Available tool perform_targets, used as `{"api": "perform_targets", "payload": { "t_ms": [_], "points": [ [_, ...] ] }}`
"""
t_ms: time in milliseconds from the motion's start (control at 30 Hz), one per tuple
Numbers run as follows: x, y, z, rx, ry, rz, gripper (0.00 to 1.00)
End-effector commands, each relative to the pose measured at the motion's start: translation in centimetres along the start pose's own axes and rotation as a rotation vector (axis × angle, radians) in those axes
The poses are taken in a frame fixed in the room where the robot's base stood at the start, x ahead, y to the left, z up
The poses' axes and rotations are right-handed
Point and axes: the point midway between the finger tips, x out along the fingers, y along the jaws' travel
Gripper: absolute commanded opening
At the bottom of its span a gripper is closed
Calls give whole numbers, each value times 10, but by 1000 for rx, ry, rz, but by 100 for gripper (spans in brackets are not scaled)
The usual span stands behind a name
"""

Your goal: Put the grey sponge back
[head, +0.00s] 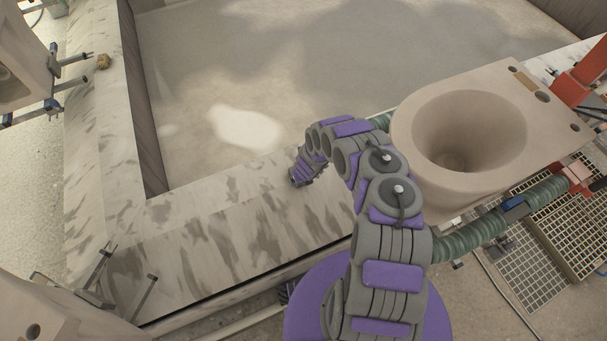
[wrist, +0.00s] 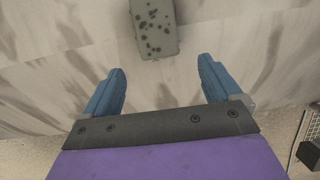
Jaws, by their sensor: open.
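The grey sponge (wrist: 153,30) lies on the stained pale ledge, seen in the wrist view at the top centre. It is a grey block with dark pores, and its upper end is cut off by the picture edge. My gripper (wrist: 161,66) is open, its two blue fingers apart with nothing between them. The sponge is just beyond the fingertips, roughly in line with the gap, and apart from both fingers. In the head view my arm reaches over the ledge (head: 240,225); the sponge and fingers cannot be made out there.
A toilet-like ceramic piece (head: 440,185) stands at the right on a green-sleeved bar (head: 475,237). A small tan lump (head: 103,61) lies on the left ledge. Another ceramic piece (head: 22,65) is at upper left. Metal grating (head: 530,270) is at lower right. The ledge left of my arm looks clear.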

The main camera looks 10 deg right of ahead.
Motion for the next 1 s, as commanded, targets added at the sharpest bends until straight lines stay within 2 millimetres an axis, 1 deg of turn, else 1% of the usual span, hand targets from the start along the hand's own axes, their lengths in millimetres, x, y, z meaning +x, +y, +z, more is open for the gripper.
{"api": "perform_targets", "payload": {
  "t_ms": [33, 200, 300, 500, 567, 633, 767, 800, 967, 1000],
  "points": [
    [-9, -1, 1, 0, 0, -1, 91],
    [-23, 0, -1, -1, 2, 1, 91],
    [-28, 0, -2, 1, 4, 0, 91],
    [-30, 0, -2, -2, 3, 0, 91],
    [-33, -1, 0, -15, 3, 0, 91],
    [-39, -6, 6, -51, 2, -1, 91],
    [-66, -22, 24, -180, 0, -7, 91],
    [-77, -28, 31, -235, 0, -8, 91],
    [-125, -46, 52, -452, 16, -4, 91],
    [-139, -49, 57, -504, 18, -1, 91]
  ]
}}
